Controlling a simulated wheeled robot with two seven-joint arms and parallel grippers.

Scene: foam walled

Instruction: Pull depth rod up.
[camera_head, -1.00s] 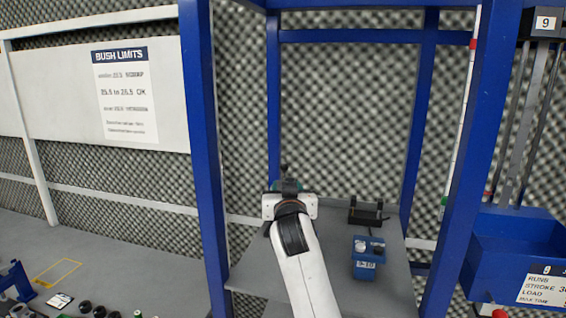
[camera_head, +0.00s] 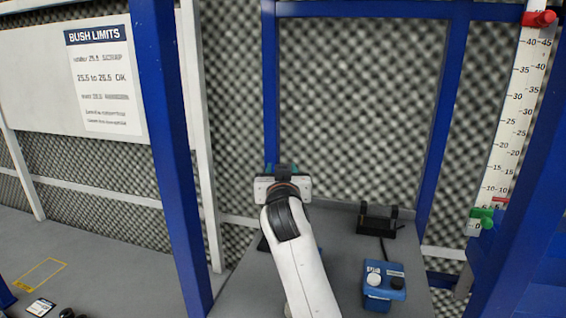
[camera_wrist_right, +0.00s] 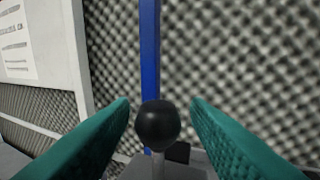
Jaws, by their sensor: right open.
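A black ball knob (camera_wrist_right: 157,127) on a thin grey rod (camera_wrist_right: 158,164) stands upright in the right wrist view; I take this to be the depth rod. My right gripper (camera_head: 281,168) has teal fingers and is open. In the wrist view its fingers (camera_wrist_right: 161,106) lie on either side of the knob, with visible gaps on both sides. In the head view the gripper is over the grey bench inside the blue frame and hides the knob and rod. My left gripper is not in view.
A blue box with two buttons (camera_head: 384,287) and a black cradle (camera_head: 380,220) stand on the grey bench (camera_head: 345,262) at right. Blue posts (camera_head: 170,150) flank it. A white scale (camera_head: 512,110) with red and green markers is at far right. Patterned foam lines the wall.

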